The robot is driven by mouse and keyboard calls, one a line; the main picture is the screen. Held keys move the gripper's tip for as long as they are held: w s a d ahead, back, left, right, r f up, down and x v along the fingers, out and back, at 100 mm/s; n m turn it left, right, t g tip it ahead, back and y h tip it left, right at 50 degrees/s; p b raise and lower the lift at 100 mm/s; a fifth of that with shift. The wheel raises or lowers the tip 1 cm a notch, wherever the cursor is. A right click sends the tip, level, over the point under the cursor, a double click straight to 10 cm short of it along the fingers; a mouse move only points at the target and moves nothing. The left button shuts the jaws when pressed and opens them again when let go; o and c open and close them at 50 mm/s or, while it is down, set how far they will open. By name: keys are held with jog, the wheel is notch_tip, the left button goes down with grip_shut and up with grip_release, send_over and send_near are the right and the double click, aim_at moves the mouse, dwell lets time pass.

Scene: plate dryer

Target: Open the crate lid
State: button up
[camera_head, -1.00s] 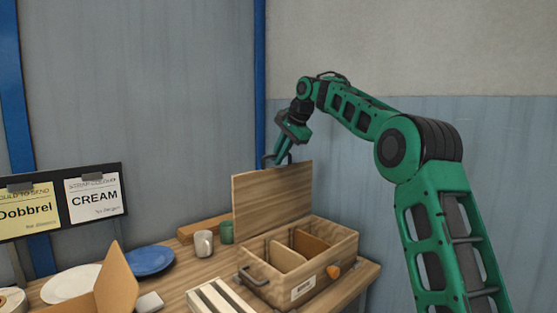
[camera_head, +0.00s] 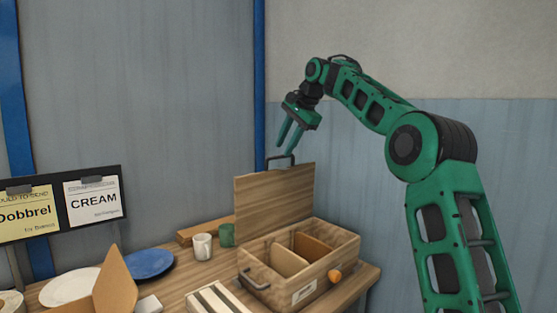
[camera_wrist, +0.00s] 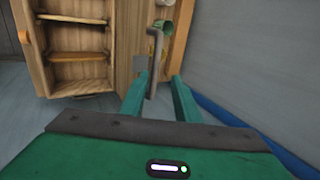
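The wooden crate (camera_head: 300,291) stands on the table with its lid (camera_head: 274,200) raised upright at the back edge. A dark handle (camera_head: 281,161) sits on the lid's top edge.
A white mug (camera_head: 202,246) and a green cup (camera_head: 227,235) stand left of the lid. A blue plate (camera_head: 149,262), a white plate (camera_head: 68,287) and a cardboard box (camera_head: 117,283) are further left. A wall rises behind the table.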

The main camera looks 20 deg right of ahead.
jog(key=shift+v, duration=2.1)
jog(key=shift+w+r, duration=0.1)
jog(key=shift+c, duration=0.6)
